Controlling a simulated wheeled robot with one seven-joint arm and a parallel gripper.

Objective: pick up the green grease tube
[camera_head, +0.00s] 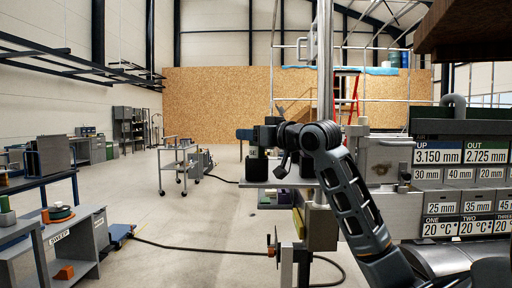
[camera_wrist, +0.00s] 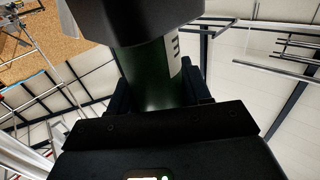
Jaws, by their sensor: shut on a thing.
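The green grease tube (camera_wrist: 150,78) is between the two dark fingers of my gripper (camera_wrist: 158,90) in the wrist view. It has a dark green body, a pale label with dark marks on its right side, and a wide black end that fills the top of the view. The jaws are shut on it. In the head view my gripper (camera_head: 263,136) is at the end of my dark arm, above a small grey shelf. The tube is hard to make out there among the dark shapes around the gripper.
The small grey shelf (camera_head: 290,184) is beside a metal post (camera_head: 325,60). A display rack with number plates (camera_head: 463,180) stands at right. A wheeled trolley (camera_head: 178,166) is further back. A workbench (camera_head: 62,240) stands at left. A dark hose (camera_head: 200,247) crosses the mostly open floor.

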